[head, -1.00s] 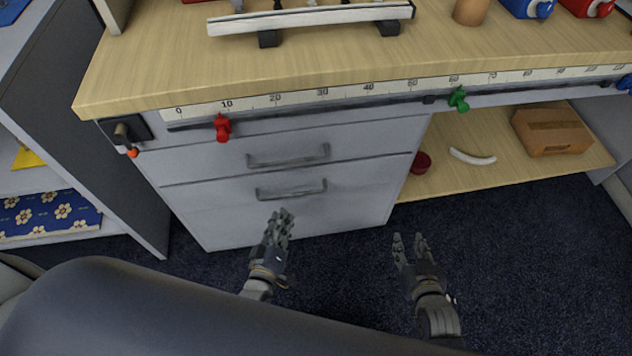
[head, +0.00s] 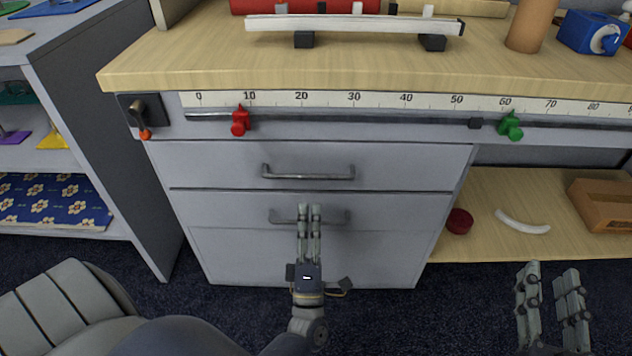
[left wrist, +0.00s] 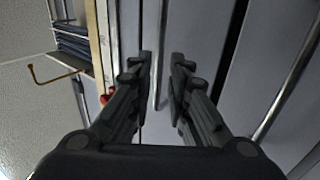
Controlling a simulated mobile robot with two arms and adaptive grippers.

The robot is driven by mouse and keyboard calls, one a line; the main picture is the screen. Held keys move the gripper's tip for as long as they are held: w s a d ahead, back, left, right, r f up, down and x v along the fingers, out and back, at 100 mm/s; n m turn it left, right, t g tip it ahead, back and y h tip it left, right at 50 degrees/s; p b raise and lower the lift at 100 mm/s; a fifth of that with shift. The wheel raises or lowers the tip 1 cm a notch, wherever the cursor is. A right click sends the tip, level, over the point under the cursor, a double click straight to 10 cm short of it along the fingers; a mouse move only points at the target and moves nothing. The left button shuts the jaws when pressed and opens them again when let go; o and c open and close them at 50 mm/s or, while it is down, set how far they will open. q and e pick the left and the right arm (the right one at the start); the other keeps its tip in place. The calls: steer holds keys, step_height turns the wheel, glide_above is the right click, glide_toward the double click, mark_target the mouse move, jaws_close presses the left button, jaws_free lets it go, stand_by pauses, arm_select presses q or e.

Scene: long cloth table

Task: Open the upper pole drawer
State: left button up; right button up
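The upper drawer (head: 400,168) is a grey front under the bench top and is shut. Its bar handle (head: 308,173) is clear in the head view; a bar between my left fingers in the left wrist view (left wrist: 158,60) looks like the same handle. The lower drawer (head: 240,250) is shut; its handle (head: 333,217) is partly behind my left fingers. My left gripper (head: 309,208) is open and empty, with its fingertips below the upper handle in the head view. Contact does not show. My right gripper (head: 546,268) is open and empty at lower right.
A ruler rail with a red clamp (head: 240,122) and a green clamp (head: 510,126) runs above the drawers. A shelf unit (head: 95,110) stands left. A cardboard box (head: 605,205) lies on the low shelf at right.

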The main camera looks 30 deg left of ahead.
mark_target(311, 177)
arm_select(q)
steer(key=x, duration=0.9)
jaws_close()
